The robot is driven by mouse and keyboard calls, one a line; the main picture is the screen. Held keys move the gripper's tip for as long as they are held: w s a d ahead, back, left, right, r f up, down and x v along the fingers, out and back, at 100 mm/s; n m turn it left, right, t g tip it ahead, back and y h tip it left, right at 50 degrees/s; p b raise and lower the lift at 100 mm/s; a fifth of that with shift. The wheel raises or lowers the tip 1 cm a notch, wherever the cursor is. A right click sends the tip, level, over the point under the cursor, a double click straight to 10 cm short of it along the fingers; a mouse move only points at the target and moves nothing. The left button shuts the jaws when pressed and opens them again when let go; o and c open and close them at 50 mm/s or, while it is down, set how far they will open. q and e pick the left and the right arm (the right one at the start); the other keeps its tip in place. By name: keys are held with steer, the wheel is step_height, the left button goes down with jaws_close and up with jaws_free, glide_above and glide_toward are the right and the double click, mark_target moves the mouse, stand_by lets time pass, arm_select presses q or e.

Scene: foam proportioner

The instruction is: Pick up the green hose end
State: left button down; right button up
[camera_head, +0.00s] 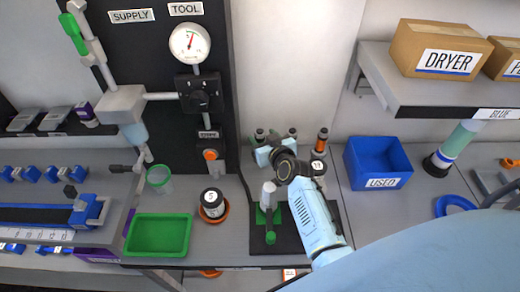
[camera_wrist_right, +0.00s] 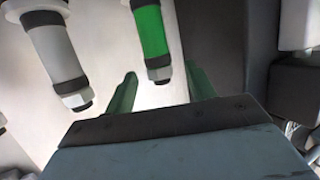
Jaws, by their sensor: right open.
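The green hose end (camera_wrist_right: 152,32) hangs near the top middle of the right wrist view. It has a green sleeve, a dark band and a metal nut at its lower end. My right gripper (camera_wrist_right: 160,84) is open and empty, its two green fingers spread below and to either side of the nut; whether they touch it I cannot tell. In the head view my right gripper (camera_head: 266,156) is at the back of the dark mat, near the wall, and I cannot make out the green hose end there. My left gripper is in neither view.
A grey hose end (camera_wrist_right: 56,48) hangs left of the green one. An orange-banded fitting (camera_head: 322,141) stands close right of my gripper. A blue USED bin (camera_head: 378,181) is to the right, a green tray (camera_head: 158,256) to the left. The DRYER shelf (camera_head: 405,98) overhangs the right side.

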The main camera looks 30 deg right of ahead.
steer(key=shift+x, duration=1.45)
jaws_close()
